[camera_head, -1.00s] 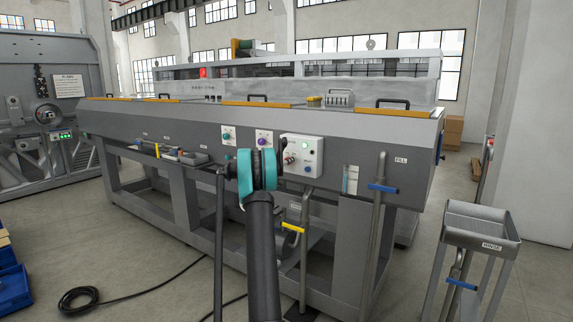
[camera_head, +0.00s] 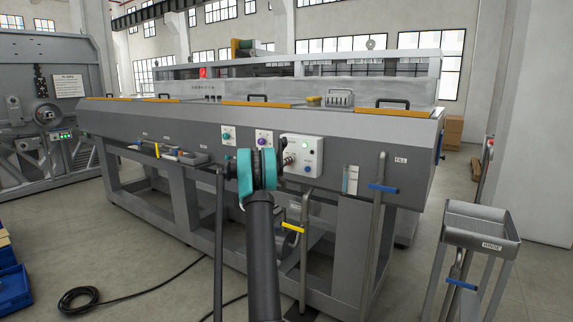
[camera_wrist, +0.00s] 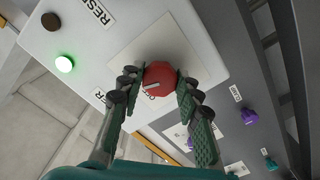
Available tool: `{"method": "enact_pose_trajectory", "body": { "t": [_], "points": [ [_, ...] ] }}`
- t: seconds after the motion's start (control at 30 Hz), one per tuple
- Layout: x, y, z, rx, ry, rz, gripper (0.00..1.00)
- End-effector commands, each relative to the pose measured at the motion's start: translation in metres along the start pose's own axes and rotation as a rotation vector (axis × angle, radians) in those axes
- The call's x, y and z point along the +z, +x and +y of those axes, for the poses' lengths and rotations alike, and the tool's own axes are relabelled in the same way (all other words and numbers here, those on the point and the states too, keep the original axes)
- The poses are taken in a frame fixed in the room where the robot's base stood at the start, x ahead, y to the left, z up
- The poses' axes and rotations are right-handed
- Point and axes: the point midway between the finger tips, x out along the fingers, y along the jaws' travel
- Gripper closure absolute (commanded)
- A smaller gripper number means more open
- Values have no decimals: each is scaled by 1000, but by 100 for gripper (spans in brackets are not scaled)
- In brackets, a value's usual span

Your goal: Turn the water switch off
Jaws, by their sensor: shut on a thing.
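The switch is a red knob (camera_wrist: 158,76) with a white pointer line, on a pale square plate of the white control box (camera_head: 312,155). In the wrist view the pointer line lies toward a partly hidden label at the left. My gripper (camera_wrist: 160,82) is shut on the knob, one padded finger on each side. In the head view my gripper (camera_head: 286,158) reaches the left part of the box, and the knob is mostly hidden behind it and my wrist.
The box also has a lit green lamp (camera_wrist: 64,64) and a dark button (camera_wrist: 51,22). A purple knob (camera_wrist: 249,116) sits on the panel nearby. Upright pipes with a yellow handle (camera_head: 293,227) and a blue handle (camera_head: 382,188) stand before the long grey machine (camera_head: 190,125).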

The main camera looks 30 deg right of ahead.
Motion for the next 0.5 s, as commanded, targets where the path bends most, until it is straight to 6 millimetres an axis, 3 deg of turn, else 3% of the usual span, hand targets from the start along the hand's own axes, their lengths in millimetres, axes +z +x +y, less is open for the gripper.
{"method": "enact_pose_trajectory", "body": {
  "t": [0.5],
  "points": [
    [0,0,0,-1,-478,0,95]
  ]
}}
